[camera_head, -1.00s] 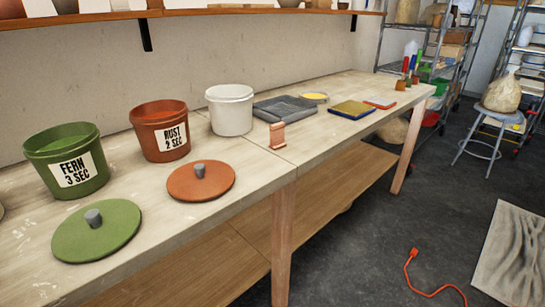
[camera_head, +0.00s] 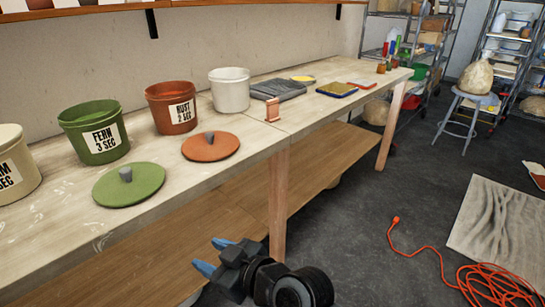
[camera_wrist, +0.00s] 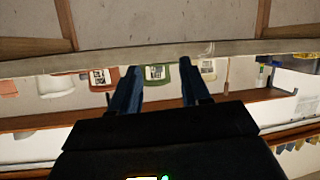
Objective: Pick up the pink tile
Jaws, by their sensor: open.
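The small pink tile (camera_head: 272,109) stands upright on the wooden table, near its front edge and in front of the white bucket. My gripper (camera_head: 213,256) is low in the head view, in front of the table and below its top, well apart from the tile. Its two blue fingers are spread with nothing between them. In the wrist view my gripper (camera_wrist: 160,88) also shows open and empty, with the scene upside down. I cannot make out the pink tile clearly in the wrist view.
On the table (camera_head: 60,245) stand a cream bucket (camera_head: 14,165), a green bucket (camera_head: 93,132), a rust bucket (camera_head: 171,107) and a white bucket (camera_head: 230,90). A green lid (camera_head: 128,186) and a rust lid (camera_head: 211,146) lie in front. An orange cord (camera_head: 430,250) lies on the floor.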

